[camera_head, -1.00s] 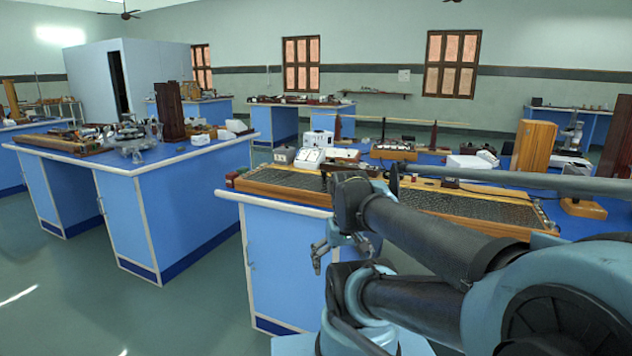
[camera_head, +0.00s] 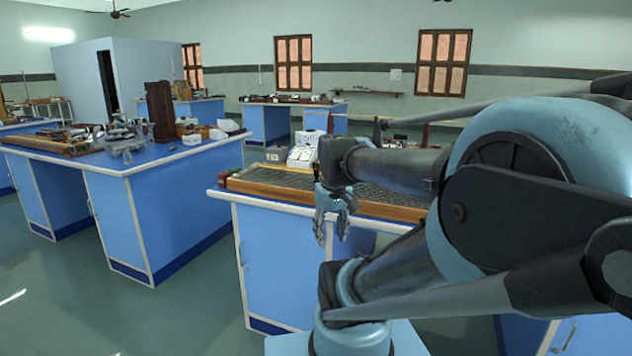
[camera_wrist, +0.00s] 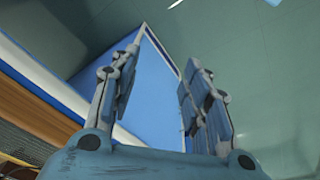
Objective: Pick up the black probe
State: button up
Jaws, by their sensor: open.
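I cannot make out the black probe in either view; my arm hides much of the near bench. My gripper (camera_head: 332,232) hangs with its fingers down in front of the near bench's (camera_head: 262,203) front edge, empty. In the wrist view my gripper (camera_wrist: 163,62) has its two fingers spread wide apart, with nothing between them but the blue bench side (camera_wrist: 160,92) and floor behind.
A wood-framed board with a dark meshed top (camera_head: 272,183) lies along the near bench. A white instrument (camera_head: 303,152) stands behind it. A second blue bench (camera_head: 185,205) with glassware and a dark wooden block (camera_head: 161,112) is at left. Floor between the benches is clear.

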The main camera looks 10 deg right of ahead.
jog(key=w+d+r+n+g, duration=0.1)
jog(key=w+r+n, duration=0.4)
jog(key=w+r, duration=1.2)
jog(key=w+d+r+n+g, duration=0.1)
jog(key=w+r+n, duration=0.1)
jog(key=w, duration=0.7)
jog(key=w+d+r+n, duration=0.1)
jog(key=w+r+n, duration=0.15)
jog(key=w, duration=0.65)
send_over(317, 179)
jog(key=w, duration=0.2)
jog(key=f, duration=1.1)
jog(key=shift+s+a, duration=0.1)
jog(key=shift+s, duration=0.1)
jog(key=shift+s+f, duration=0.2)
jog(key=shift+f, duration=2.5)
grip_shut()
